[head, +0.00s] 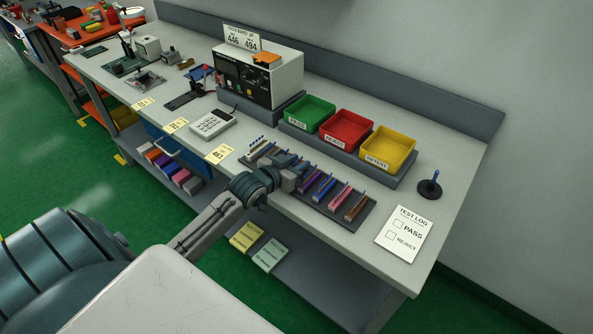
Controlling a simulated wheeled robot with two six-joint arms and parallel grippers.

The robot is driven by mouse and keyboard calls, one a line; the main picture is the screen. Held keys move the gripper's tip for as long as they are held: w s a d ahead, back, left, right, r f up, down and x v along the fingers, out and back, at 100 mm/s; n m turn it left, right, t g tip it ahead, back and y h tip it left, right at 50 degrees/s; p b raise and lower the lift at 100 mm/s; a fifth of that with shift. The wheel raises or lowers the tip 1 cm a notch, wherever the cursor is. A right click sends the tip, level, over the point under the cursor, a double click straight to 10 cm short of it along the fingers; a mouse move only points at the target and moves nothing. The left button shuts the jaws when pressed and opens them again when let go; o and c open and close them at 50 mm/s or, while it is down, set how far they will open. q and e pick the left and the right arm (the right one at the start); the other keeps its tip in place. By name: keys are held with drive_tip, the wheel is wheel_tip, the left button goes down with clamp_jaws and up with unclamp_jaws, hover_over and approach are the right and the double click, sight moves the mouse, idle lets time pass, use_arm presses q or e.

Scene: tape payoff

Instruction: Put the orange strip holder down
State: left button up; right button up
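My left arm comes in from the lower left, and my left gripper (296,172) is over the left-middle part of a dark rack (368,212) on the bench. The rack holds a row of narrow strip holders, among them purple, blue and pink (340,196) ones. An orange-brown strip holder (356,207) stands at the rack's right end, apart from my gripper. The gripper's fingers are small and partly hidden, so I cannot tell whether they hold anything. No orange holder shows clearly in them. My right gripper is not in view.
Green (310,112), red (346,129) and yellow (388,148) bins stand behind the rack. A tester (258,75) with an orange piece (267,59) on top is further left. A test log card (404,234) and a blue-handled stand (430,187) are to the right.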

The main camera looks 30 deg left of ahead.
use_arm(q)
drive_tip(key=shift+s, duration=0.1)
drive_tip(key=shift+c, duration=0.4)
clamp_jaws()
drive_tip(key=shift+r, duration=0.2)
